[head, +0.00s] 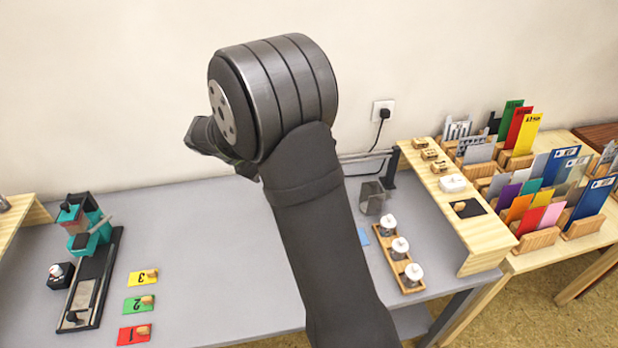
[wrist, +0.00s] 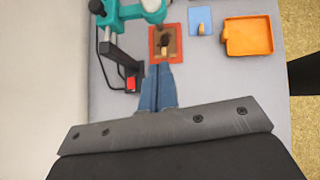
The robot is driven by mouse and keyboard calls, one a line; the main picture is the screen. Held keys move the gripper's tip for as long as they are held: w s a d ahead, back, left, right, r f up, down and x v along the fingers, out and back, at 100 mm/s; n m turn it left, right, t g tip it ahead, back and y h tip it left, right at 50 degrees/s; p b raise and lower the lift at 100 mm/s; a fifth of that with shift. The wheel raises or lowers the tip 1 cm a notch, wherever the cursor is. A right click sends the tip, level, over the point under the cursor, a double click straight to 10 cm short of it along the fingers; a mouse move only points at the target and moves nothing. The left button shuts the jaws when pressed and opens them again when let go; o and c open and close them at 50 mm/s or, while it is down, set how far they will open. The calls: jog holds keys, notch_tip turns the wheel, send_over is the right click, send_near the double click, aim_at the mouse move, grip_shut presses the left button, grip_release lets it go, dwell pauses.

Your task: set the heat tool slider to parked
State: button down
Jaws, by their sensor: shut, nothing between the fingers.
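I cannot tell for sure which part is the heat tool slider. In the wrist view a teal device (wrist: 128,13) stands at the top left, with a dark arm (wrist: 121,55) below it. A small red block (wrist: 131,83) sits at that arm's lower end and may be the slider. My gripper (wrist: 160,68) is shut and empty, its blue-grey fingers to the right of the red block and apart from it in the picture. The tips overlap the lower edge of a red card. In the head view my arm hides this area and my fingers.
A stamp stands on the red card (wrist: 154,36); a blue card (wrist: 194,14) and orange tray (wrist: 249,47) lie beyond. In the head view a teal press (head: 91,238) stands left, near numbered cards (head: 135,305). A wooden jar rack (head: 408,287) stands right. The table's middle left is clear.

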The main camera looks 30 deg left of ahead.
jog(key=w+d+r+x, duration=0.1)
jog(key=r+x, duration=0.1)
jog(key=x, duration=1)
jog(key=shift+w+d+f, duration=0.25)
jog(key=shift+w+d, duration=0.05)
jog(key=shift+w, duration=0.25)
jog(key=w+d, duration=1)
jog(key=shift+w+d, duration=0.25)
jog(key=shift+r, duration=0.1)
